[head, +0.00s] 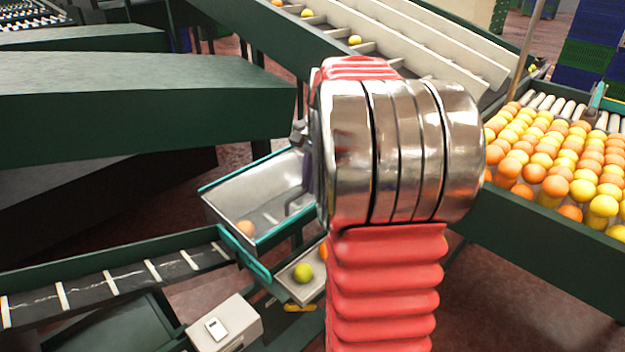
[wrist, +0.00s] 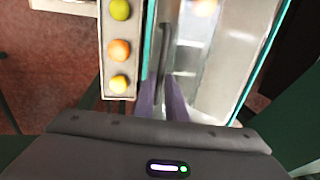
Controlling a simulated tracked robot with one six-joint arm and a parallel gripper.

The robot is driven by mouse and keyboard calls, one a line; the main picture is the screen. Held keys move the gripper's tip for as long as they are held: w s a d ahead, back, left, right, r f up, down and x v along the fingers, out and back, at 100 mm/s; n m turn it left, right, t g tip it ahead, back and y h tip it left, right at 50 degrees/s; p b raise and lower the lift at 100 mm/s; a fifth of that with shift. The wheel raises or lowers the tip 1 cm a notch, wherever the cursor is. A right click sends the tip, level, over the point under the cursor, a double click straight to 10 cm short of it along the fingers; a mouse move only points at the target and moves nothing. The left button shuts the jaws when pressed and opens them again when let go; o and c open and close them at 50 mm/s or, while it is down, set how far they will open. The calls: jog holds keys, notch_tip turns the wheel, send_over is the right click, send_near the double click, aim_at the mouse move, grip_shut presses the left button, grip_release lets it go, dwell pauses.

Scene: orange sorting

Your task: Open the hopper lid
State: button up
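The hopper (head: 225,206) is a grey metal bin with a teal rim, left of my arm in the head view. In the wrist view it fills the right (wrist: 262,50). A pale, glossy surface, perhaps a clear lid (wrist: 215,60), lies inside the rim. An orange (head: 245,228) shows within the hopper. A dark bar handle (wrist: 165,45) runs along the hopper's left side, also visible in the head view (head: 299,200). My gripper (wrist: 162,84) has its two purplish fingers apart, with the handle's near end at the gap. Contact is unclear.
A narrow tray (wrist: 105,62) with three fruits lies left of the hopper in the wrist view. A dark conveyor (head: 130,272) meets the hopper's lower left. A white box (head: 224,325) stands in front. A fruit-filled roller table (head: 545,240) is at right.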

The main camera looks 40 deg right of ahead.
grip_shut()
jog(key=shift+d, duration=0.25)
jog(key=shift+a+r, duration=0.1)
jog(key=shift+r, duration=0.05)
